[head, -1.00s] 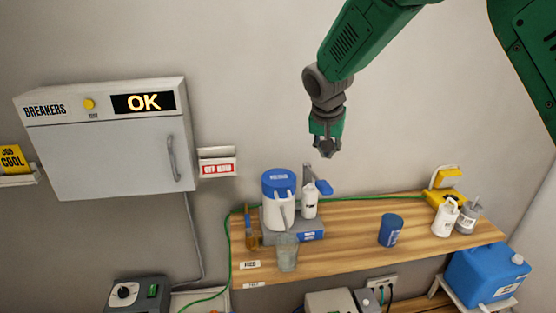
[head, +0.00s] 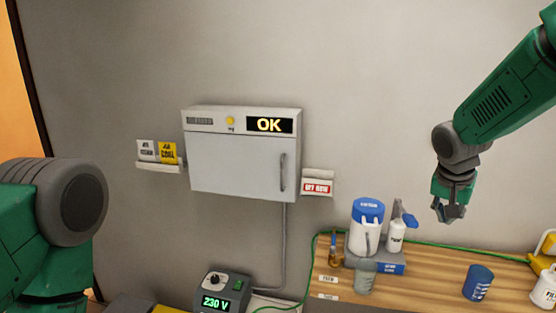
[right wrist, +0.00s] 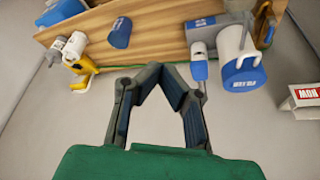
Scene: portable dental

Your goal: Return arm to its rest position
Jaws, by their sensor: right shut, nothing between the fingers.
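My right gripper (head: 448,211) hangs in the air on the right of the head view, above the wooden shelf (head: 440,268) and in front of the wall. Its fingers are shut with nothing between them. In the right wrist view the two fingers (right wrist: 158,78) meet at their tips, apart from the shelf's objects. My left arm shows at the left edge of the head view, but its gripper is out of view.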

